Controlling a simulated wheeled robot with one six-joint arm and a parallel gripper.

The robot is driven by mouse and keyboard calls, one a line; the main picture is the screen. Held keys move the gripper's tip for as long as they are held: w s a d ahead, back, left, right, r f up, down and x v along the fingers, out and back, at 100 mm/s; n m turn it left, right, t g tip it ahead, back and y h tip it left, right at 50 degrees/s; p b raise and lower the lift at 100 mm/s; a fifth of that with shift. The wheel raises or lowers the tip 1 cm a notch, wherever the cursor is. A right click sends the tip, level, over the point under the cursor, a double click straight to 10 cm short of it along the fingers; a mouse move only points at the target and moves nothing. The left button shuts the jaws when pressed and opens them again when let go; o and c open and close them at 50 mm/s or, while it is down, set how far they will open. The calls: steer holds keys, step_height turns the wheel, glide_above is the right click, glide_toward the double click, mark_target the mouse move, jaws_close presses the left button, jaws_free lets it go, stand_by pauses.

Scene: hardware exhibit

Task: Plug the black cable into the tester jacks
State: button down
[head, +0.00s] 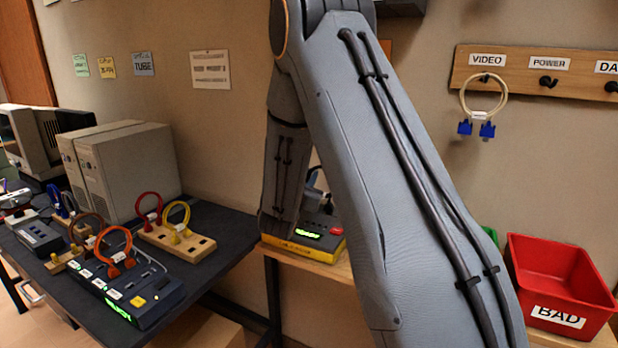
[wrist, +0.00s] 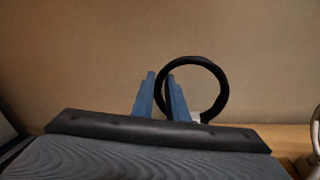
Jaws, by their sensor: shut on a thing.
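The black cable (wrist: 224,92) is a closed-looking black loop in the wrist view. My gripper (wrist: 160,77) has two blue fingers shut on its left side, and the loop stands up to the right of them. A small pale patch shows at the loop's lower right; its plugs are not clear. In the head view my arm hides most of the gripper and the cable. A yellow and black box (head: 330,231) with a green display and a red button, probably the tester, sits on a wooden shelf partly behind my arm. Its jacks cannot be made out.
A dark table (head: 222,226) at left holds a blue box (head: 152,312) with an orange cable, wooden cable blocks and beige computers. A red bin (head: 560,270) marked BAD stands at right. A hook board (head: 535,72) with a blue-plugged cable (head: 484,100) hangs above.

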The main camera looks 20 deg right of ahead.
steer(key=shift+f, duration=0.2)
stand_by(0.6)
steer(key=c, duration=1)
jaws_free()
steer(key=shift+v, duration=3.75)
